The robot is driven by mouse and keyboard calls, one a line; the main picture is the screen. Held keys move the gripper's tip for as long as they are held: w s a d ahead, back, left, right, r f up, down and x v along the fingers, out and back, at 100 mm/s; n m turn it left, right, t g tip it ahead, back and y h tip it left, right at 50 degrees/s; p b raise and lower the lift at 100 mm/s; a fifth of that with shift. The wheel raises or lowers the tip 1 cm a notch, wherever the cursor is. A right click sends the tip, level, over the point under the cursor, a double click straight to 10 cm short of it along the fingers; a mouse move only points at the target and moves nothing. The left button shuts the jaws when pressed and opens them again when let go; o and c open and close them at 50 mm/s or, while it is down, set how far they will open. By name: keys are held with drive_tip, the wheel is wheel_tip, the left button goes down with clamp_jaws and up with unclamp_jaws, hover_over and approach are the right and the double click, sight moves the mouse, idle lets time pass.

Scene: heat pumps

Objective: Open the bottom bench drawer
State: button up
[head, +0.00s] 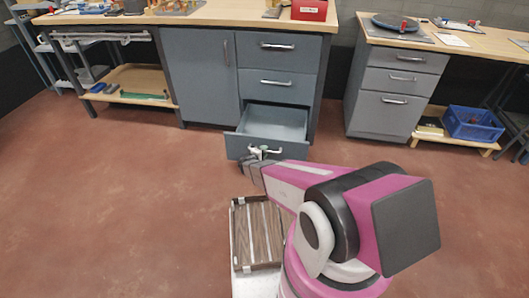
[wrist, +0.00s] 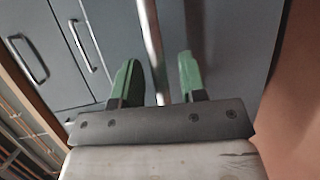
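The bottom bench drawer (head: 275,122) is pulled well out of the grey bench cabinet and looks empty. Its front panel (head: 238,146) faces me, with a light metal handle that is partly hidden by my gripper (head: 258,155). In the wrist view the handle (wrist: 150,35) is a bar running between the two green fingers of my gripper (wrist: 158,75). The fingers stand apart, with a visible gap on each side of the bar. Whether either finger touches the bar lower down is hard to tell.
Two shut drawers (head: 277,83) sit above the open one, beside a shut cabinet door (head: 200,75). A second drawer cabinet (head: 395,90) and a blue crate (head: 472,124) are at the right. The red floor (head: 110,200) at left is clear.

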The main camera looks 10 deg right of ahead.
drive_tip(key=v, duration=1)
drive_tip(key=s+d+r+m+g, duration=0.4)
drive_tip(key=d+r+g, duration=0.1)
drive_tip(key=d+r, duration=0.1)
drive_tip(key=s+d+r+m+g, duration=0.3)
drive_tip(key=s+d+r+g, duration=0.1)
drive_tip(key=d+r, duration=0.25)
drive_tip(key=s+r+m+g+y, duration=0.3)
drive_tip(key=s+r+y, duration=0.6)
drive_tip(key=r, duration=0.4)
drive_tip(key=shift+s+r+m+y, duration=0.35)
drive_tip(key=shift+s+m+y, duration=0.05)
drive_tip(key=shift+y, duration=0.3)
